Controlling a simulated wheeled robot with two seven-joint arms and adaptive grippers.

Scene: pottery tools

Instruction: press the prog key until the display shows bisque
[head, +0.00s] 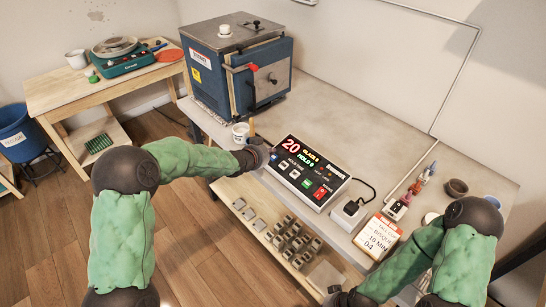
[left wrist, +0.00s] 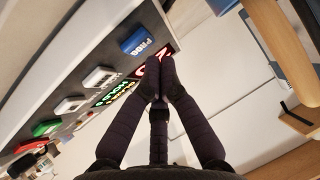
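The kiln controller (head: 308,176) lies on the grey table. Its display (head: 300,151) shows a red 20, a line that seems to read GLAZE, and a HOLD line. The blue PROG key (left wrist: 136,42) is clear in the left wrist view, beside the lit display (left wrist: 122,92). My left gripper (left wrist: 159,78) is shut and empty, its fingertips beside the PROG key and covering part of the display; I cannot tell if they touch the panel. In the head view the left gripper (head: 262,147) is at the controller's left end. My right gripper (head: 345,297) is at the bottom edge, partly cut off.
A blue kiln (head: 235,65) stands behind the controller. A white cup (head: 240,133) is near the left arm. A power adapter (head: 348,214) and a card reading BISQUE 10 MIN 04 (head: 377,237) are to the right. Several grey blocks (head: 290,240) lie on the lower wooden shelf.

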